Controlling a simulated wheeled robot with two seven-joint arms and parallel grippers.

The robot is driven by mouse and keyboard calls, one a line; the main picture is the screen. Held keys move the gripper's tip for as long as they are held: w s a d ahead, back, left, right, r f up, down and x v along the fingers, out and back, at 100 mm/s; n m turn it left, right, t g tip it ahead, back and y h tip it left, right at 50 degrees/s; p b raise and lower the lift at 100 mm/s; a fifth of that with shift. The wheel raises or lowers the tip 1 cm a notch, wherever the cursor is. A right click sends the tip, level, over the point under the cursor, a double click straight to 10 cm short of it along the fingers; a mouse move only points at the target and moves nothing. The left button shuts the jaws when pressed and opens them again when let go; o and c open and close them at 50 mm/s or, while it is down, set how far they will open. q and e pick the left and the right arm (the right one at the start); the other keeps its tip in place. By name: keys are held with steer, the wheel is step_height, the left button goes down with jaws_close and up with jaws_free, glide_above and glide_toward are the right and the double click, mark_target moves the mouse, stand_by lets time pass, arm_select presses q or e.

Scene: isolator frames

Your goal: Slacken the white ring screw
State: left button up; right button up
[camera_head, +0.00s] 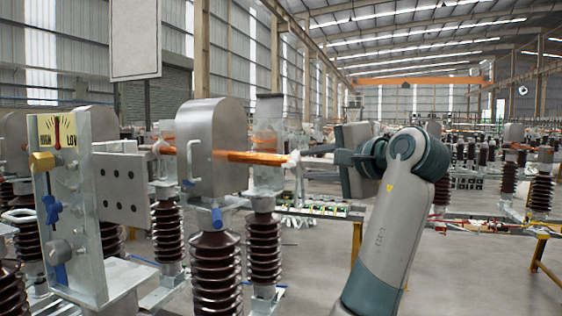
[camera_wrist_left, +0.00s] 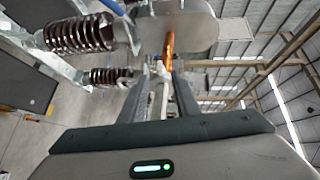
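A small white piece, seemingly the white ring screw (camera_head: 294,158), shows at the right end of an orange-copper rod (camera_head: 255,157). The rod comes out of a grey metal housing (camera_head: 213,150). My left gripper (camera_head: 308,157) reaches in from the right, its fingertips close to the white piece. In the left wrist view the two fingers of the left gripper (camera_wrist_left: 161,70) stand apart. The copper rod (camera_wrist_left: 169,42) and a pale part (camera_wrist_left: 160,95) show in the gap between them. I cannot tell whether either finger touches it. My right gripper is out of view.
A metal plate with a yellow dial (camera_head: 57,130), a brass knob (camera_head: 42,162) and a blue handle (camera_head: 51,209) stands at the left. Brown ribbed insulators (camera_head: 216,270) stand under the housing. A grey panel (camera_head: 135,38) hangs above. Bare floor (camera_head: 310,255) lies at lower middle.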

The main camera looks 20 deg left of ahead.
mark_target(288, 164)
arm_select(q)
steer(key=p+x, duration=0.5)
steer(key=x, duration=0.6)
steer(key=shift+w+a, duration=0.1)
steer(key=shift+a, duration=0.05)
steer(key=shift+w+a+f+p, duration=0.2)
steer(key=shift+w+a+p, duration=0.25)
steer(key=shift+a, duration=0.1)
jaws_close()
